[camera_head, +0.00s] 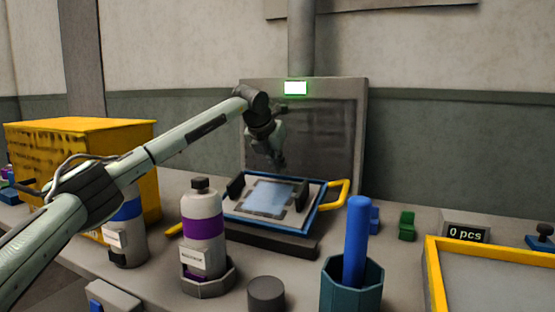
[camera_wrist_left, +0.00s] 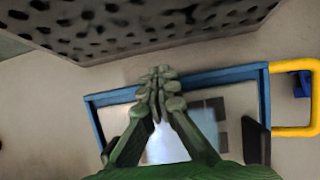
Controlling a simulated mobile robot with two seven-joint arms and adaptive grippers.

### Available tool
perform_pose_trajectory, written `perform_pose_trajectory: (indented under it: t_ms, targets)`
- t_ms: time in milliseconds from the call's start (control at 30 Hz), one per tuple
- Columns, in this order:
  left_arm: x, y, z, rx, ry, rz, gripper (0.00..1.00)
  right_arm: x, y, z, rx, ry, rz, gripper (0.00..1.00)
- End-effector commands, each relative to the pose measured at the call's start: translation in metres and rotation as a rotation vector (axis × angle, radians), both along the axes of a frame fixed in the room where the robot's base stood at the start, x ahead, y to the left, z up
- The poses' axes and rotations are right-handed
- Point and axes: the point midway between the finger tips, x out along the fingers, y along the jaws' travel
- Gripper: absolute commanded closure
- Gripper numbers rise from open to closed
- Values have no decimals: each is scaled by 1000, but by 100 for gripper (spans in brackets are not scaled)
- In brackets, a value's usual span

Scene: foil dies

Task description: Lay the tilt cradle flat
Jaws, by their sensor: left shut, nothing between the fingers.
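The tilt cradle (camera_head: 313,218) is a blue-edged frame with a yellow handle (camera_head: 345,192) on its right side. It sits on a dark base (camera_head: 270,241) in front of a grey panel. It looks nearly level, but I cannot tell its exact angle. A pale plate with a bluish shiny middle (camera_head: 268,197) lies in it between dark clamps. My left gripper (camera_head: 279,163) is above the cradle's back edge, pointing down, shut and empty. In the left wrist view its fingertips (camera_wrist_left: 160,78) overlap the blue back edge (camera_wrist_left: 215,77); contact is unclear. My right gripper is out of view.
A bottle with a purple band (camera_head: 203,228) and a blue-banded bottle (camera_head: 124,228) stand front left. A teal cup with a blue rod (camera_head: 352,282) stands front right. A yellow crate (camera_head: 85,135) is far left, a yellow-rimmed tray (camera_head: 433,275) right. The grey panel (camera_head: 330,130) stands close behind.

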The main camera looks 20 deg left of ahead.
Motion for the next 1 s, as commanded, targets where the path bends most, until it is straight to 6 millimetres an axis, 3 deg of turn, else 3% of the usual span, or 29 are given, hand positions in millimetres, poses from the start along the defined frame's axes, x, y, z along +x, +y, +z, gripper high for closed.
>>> perform_pose_trajectory:
  t_ms: [500, 1000]
  targets:
    - [18, 0, -45, 0, 5, 1, 100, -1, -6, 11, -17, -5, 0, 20]
    - [23, -1, -60, 1, 3, 1, 100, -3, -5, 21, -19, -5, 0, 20]
